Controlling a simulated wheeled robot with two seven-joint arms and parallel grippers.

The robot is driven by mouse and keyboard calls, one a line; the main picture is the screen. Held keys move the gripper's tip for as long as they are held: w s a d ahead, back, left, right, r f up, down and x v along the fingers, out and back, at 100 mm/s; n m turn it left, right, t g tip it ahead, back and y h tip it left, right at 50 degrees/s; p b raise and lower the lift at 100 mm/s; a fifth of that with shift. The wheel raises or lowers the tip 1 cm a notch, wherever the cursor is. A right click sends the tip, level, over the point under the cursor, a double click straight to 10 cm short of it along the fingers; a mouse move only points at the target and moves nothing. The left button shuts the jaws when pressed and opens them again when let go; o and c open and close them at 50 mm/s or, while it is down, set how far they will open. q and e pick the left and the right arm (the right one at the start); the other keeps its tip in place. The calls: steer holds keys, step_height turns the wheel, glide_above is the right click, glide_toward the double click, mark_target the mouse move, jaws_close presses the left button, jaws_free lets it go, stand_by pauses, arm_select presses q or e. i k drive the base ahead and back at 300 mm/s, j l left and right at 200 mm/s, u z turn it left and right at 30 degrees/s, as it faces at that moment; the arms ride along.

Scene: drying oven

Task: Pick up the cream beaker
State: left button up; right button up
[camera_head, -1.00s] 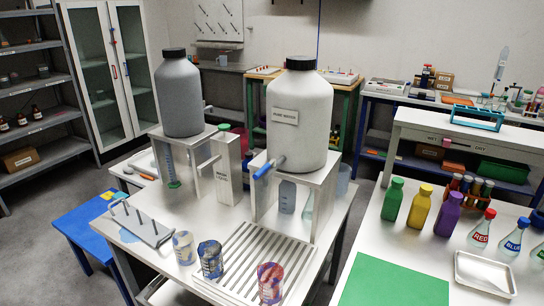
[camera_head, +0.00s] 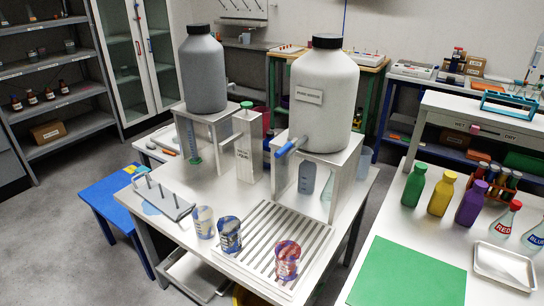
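The cream beaker (camera_head: 203,222) stands upright on the white table (camera_head: 190,262), left of the slotted drain rack. It is pale with bluish and tan smears. A blue smeared beaker (camera_head: 230,235) stands close to its right, by the rack's left edge. A red and blue smeared beaker (camera_head: 287,262) stands on the rack's front part. Neither of my grippers is in view.
A grey peg rack (camera_head: 163,198) lies left of the cream beaker. Behind are a grey jug (camera_head: 203,75) and a white jug (camera_head: 325,95) on stands. A blue stool (camera_head: 100,195) is at left. A green mat (camera_head: 410,275) lies on the right table.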

mark_target(203, 216)
steer(key=i+j+z, duration=0.1)
steer(key=j, duration=0.2)
steer(key=i+j, duration=0.2)
steer(key=j, duration=0.15)
steer(key=i+j+z, duration=0.15)
steer(key=j, duration=0.15)
steer(key=i+j+z, duration=0.1)
steer(key=j, duration=0.25)
